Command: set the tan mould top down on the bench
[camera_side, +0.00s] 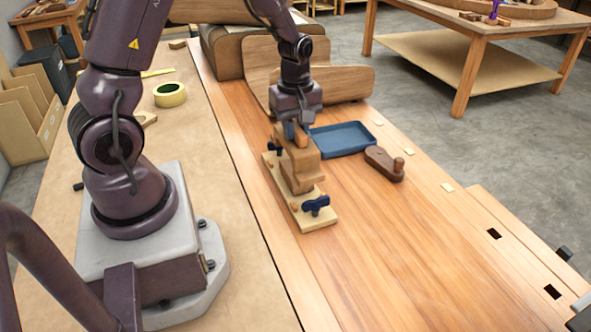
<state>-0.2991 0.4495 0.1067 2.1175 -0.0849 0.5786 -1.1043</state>
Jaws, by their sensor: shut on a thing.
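The tan mould top (299,158) is a stepped wooden block in the middle of the bench (370,235). My gripper (296,135) points down from above and is shut on the upper part of the mould top. The block is upright, above a pale base board (311,218). I cannot tell where the mould top ends and any lower block begins, or whether they touch. A dark blue wing-shaped knob (316,205) is on the board's near end. Another blue knob (274,148) is at its far end, partly hidden by the block.
A blue tray (343,139) lies just right of my gripper. Curved wooden pieces (340,84) stand behind. A roll of tape (170,94) is on the left surface. The near right bench is mostly clear.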

